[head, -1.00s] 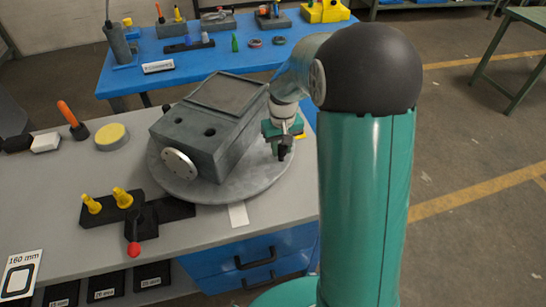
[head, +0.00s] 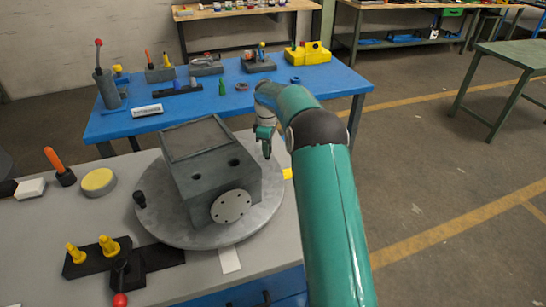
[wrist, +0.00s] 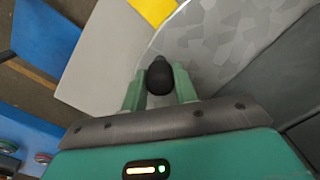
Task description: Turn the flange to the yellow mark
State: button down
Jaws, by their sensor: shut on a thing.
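The flange (head: 231,206) is a light grey disc with small holes on the front face of a dark grey gearbox (head: 205,165). The gearbox sits on a round grey turntable (head: 165,228). The flange faces the front of the bench, near a white strip (head: 230,260). The yellow mark (head: 288,174) lies at the turntable's right edge, and shows at the top of the wrist view (wrist: 153,10). My gripper (head: 266,150) is shut on a black knob (wrist: 159,76) at the turntable's far right rim. A second black knob (head: 139,200) stands at its left rim.
On the grey bench (head: 120,212) are a dark block (head: 160,256) with yellow pegs, a red-tipped lever (head: 120,298), a yellow-topped disc (head: 98,181) and an orange-handled tool (head: 54,160). A blue table (head: 190,110) with parts stands behind.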

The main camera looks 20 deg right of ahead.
aim_at(258, 150)
jog(key=w, duration=0.1)
jog(key=w+n, duration=0.1)
jog(key=w, duration=0.1)
jog(key=shift+w+a+f+n, duration=0.1)
jog(key=shift+w+a+n, duration=0.15)
jog(key=shift+a+n, duration=0.1)
jog(key=shift+w+a+n, duration=0.25)
jog(key=shift+w+n, duration=0.15)
jog(key=shift+w, duration=0.25)
jog(key=shift+w+a+n, duration=0.25)
jog(key=shift+w+n, duration=0.1)
jog(key=shift+w, duration=0.25)
jog(key=c, duration=1.1)
grip_release()
jog(key=shift+s, duration=0.15)
